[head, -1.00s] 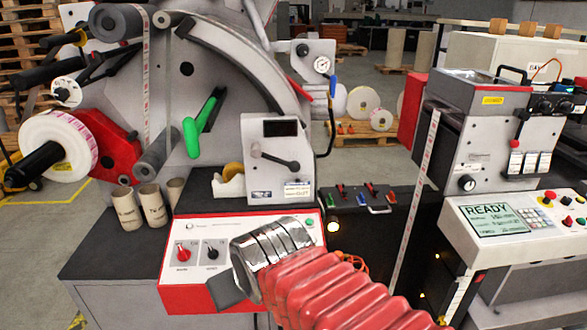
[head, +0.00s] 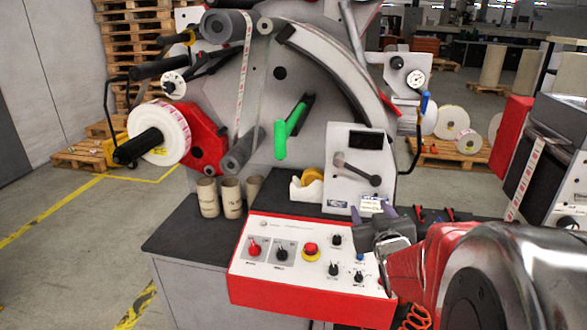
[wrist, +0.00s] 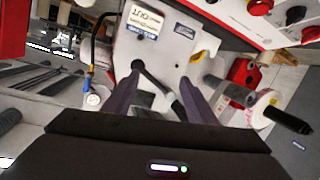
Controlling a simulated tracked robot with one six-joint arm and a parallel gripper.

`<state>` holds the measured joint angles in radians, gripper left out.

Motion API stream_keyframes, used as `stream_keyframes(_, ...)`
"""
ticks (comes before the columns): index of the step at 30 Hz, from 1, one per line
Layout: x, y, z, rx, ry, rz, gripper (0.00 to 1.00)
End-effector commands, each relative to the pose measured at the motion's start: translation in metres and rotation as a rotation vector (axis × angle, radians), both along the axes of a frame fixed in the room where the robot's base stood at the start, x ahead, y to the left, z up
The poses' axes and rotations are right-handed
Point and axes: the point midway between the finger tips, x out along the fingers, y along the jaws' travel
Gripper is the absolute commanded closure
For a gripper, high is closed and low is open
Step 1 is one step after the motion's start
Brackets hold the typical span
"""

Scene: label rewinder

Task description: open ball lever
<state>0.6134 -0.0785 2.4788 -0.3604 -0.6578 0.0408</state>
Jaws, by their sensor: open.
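The ball lever (head: 357,171) is a dark arm with a rounded black end on the front of a light grey box (head: 350,140). In the head view it slopes down to the right. In the wrist view the lever (wrist: 158,86) runs diagonally, its rounded end near the left fingertip and its other end lower, near the right finger. My gripper (head: 378,212) is open and empty, with dark purple fingers just below the box in the head view. In the wrist view the fingers (wrist: 160,80) lie either side of the lever's middle; contact cannot be told.
A red-edged control panel (head: 310,262) with knobs and a red button lies below the box. A green handle (head: 290,130), a tape dispenser (head: 308,186) and cardboard cores (head: 230,196) are to the left. A label roll (head: 165,132) sits further left.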

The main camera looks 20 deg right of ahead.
Motion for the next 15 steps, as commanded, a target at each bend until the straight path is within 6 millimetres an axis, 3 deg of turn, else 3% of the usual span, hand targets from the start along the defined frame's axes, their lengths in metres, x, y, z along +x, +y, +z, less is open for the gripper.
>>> stream_keyframes(6, -0.005, -0.036, -0.002, -0.045, -0.127, 0.000, 0.48)
stream_keyframes(15, -0.009, -0.047, 0.001, -0.066, -0.189, 0.008, 0.48)
